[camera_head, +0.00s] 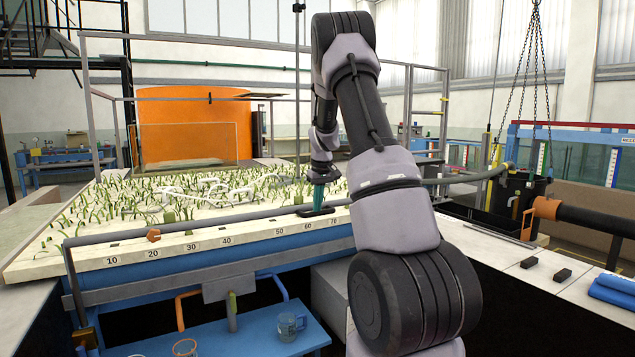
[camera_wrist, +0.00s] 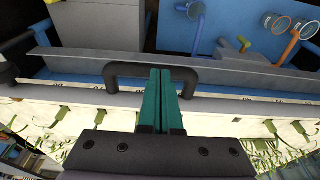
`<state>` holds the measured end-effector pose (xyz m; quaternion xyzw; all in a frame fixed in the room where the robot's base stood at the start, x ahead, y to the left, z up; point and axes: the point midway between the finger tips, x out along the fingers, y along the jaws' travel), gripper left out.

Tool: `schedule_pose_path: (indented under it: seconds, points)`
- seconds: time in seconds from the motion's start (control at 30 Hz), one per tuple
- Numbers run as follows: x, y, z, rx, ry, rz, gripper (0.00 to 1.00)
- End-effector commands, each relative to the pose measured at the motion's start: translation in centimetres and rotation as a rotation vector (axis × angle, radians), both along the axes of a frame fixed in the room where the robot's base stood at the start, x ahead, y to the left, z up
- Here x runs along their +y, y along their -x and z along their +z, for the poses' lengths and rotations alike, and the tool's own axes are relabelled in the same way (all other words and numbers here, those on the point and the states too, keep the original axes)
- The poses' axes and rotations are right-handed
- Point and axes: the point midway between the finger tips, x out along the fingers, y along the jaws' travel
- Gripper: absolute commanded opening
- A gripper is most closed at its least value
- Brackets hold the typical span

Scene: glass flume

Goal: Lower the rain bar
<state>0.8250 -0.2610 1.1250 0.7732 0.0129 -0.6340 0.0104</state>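The bed (camera_head: 95,255) of green plants has a numbered front edge. A blue bench (camera_head: 250,340) with glass mugs (camera_head: 288,326) stands below it. A black bin (camera_head: 522,195) and a hanging chain are at the right. A white counter (camera_head: 545,272) holds small black blocks.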

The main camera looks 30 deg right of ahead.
Motion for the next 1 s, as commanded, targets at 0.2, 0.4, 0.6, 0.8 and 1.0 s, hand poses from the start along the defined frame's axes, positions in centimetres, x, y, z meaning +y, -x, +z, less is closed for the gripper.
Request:
schedule_pose_path:
  seconds: [0.2,0.4,0.6,0.8,1.0]
  points:
    - [0.0,0.2,-8.1,0.008,-0.003,-0.001,0.0]
    - [0.0,0.2,-14.4,0.007,-0.002,-0.002,0.0]
    - [0.0,0.1,-19.1,0.004,-0.002,0.0,0.0]
    - [0.0,0.0,-21.8,0.002,0.0,0.001,0.0]
    - [0.0,0.0,-22.9,0.002,-0.001,0.0,0.0]
